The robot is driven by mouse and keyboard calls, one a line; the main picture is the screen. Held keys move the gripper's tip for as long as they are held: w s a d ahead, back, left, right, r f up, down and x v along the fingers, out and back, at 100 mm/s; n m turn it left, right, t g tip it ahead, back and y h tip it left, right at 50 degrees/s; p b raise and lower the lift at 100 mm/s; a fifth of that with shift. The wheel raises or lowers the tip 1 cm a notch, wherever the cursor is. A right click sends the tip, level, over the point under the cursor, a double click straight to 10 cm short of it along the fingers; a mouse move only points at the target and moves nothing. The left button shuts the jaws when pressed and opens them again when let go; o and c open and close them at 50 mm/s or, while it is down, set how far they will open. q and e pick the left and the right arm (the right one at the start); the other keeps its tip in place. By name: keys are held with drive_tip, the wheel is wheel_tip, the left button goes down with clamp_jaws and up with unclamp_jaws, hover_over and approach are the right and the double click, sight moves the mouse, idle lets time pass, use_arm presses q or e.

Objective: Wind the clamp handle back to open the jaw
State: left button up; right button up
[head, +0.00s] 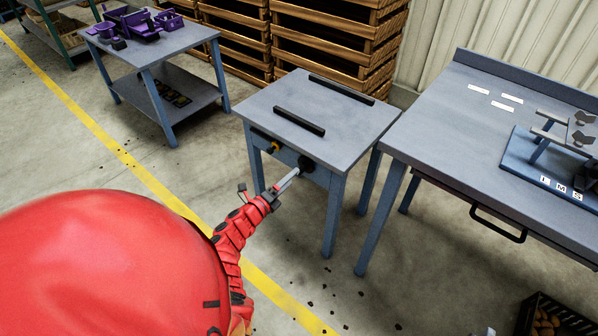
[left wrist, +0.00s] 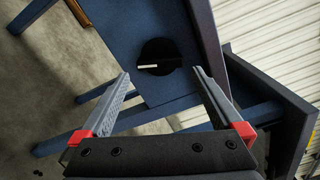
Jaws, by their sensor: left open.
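The small blue-grey table (head: 350,118) carries two parallel black bars, a near one (head: 299,121) and a far one (head: 341,90), with a wide gap between them; they look like the clamp jaw. A round black knob (head: 306,163), apparently the clamp handle, sits on the table's front face. In the left wrist view the knob (left wrist: 160,62) shows a pale line across it. My left gripper (head: 296,172) is open and points at the knob. In the left wrist view its fingertips (left wrist: 161,73) stand either side of the knob, with nothing visibly gripped. My right gripper is out of view.
An orange-and-black part (head: 272,147) sits left of the knob on the same front. A larger bench (head: 440,125) with a blue fixture stands at right. A purple-laden table (head: 185,40) and wooden crates (head: 330,40) stand behind. A black crate (head: 528,312) is at lower right.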

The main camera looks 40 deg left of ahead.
sight(303, 167)
use_arm(q)
drive_tip(key=w, duration=0.5)
drive_tip(key=shift+w+d+b, duration=0.25)
drive_tip(key=shift+w+b, duration=0.05)
drive_tip(key=shift+b, duration=0.1)
drive_tip(key=c, duration=1)
drive_tip(key=shift+f, duration=0.1)
